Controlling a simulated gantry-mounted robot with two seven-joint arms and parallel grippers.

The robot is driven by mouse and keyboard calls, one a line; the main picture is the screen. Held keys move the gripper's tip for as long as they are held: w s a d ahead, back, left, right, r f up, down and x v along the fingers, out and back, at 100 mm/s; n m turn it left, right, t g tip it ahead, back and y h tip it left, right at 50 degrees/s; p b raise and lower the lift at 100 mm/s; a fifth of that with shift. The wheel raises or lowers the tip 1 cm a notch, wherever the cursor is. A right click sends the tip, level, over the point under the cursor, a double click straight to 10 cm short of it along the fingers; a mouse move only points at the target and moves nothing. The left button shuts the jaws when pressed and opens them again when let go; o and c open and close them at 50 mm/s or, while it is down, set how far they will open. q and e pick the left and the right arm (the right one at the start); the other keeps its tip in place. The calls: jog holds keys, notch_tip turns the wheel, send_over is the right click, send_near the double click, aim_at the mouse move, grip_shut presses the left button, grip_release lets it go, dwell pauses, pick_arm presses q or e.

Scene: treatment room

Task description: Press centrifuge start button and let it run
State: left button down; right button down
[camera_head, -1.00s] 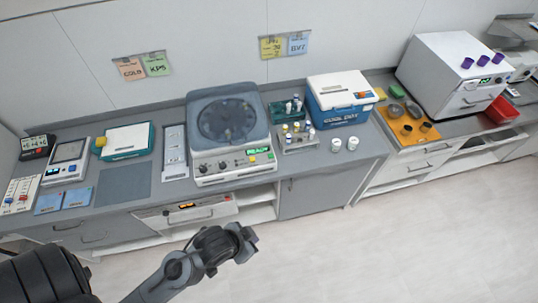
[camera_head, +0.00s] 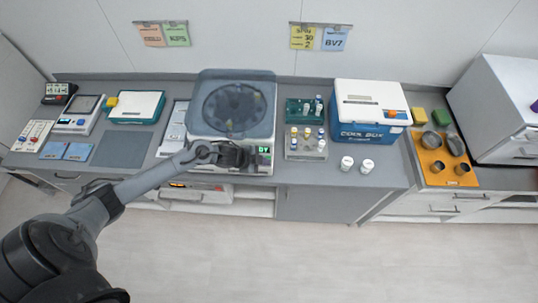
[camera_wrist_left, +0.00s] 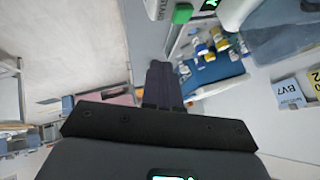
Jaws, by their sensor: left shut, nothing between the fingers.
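The centrifuge (camera_head: 200,142) stands on the counter with its clear bluish lid (camera_head: 235,103) down over the rotor. Its green display (camera_head: 264,150) is partly hidden by my left gripper (camera_head: 252,157), and the letters "DY" show. Most of the front panel's knobs and buttons are hidden behind my gripper and wrist. In the left wrist view, a green button (camera_wrist_left: 182,13) shows at the top edge on the white panel. My left gripper's closed fingers (camera_wrist_left: 163,82) point toward that panel and appear apart from the button. My right gripper is not in view.
Right of the centrifuge stand vial racks (camera_head: 305,150), two white-capped jars (camera_head: 346,163) and a blue cool box (camera_head: 365,132). An orange tray (camera_head: 440,170) lies further right. A teal-and-white box (camera_head: 135,107) and a grey mat (camera_head: 121,149) lie left.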

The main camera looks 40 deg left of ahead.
pick_arm(q)
jog(key=w+a+r+t, duration=0.1)
jog(key=w+a+r, duration=0.2)
jog(key=w+r, duration=0.1)
jog(key=shift+w+r+y, duration=0.3)
jog(key=shift+w+r, duration=0.05)
jog(key=shift+r, duration=0.15)
jog(key=shift+f+b, duration=0.15)
jog(key=shift+b, duration=0.2)
notch_tip(320, 180, down, 6)
jog(key=b, duration=0.6)
jog(key=shift+d+f+b, duration=0.1)
jog(key=shift+f+b, duration=0.05)
jog(key=shift+b, duration=0.15)
jog(key=shift+f+b, duration=0.7)
jog(key=shift+f, duration=0.4)
jog(key=shift+f, duration=0.2)
dwell(0.3)
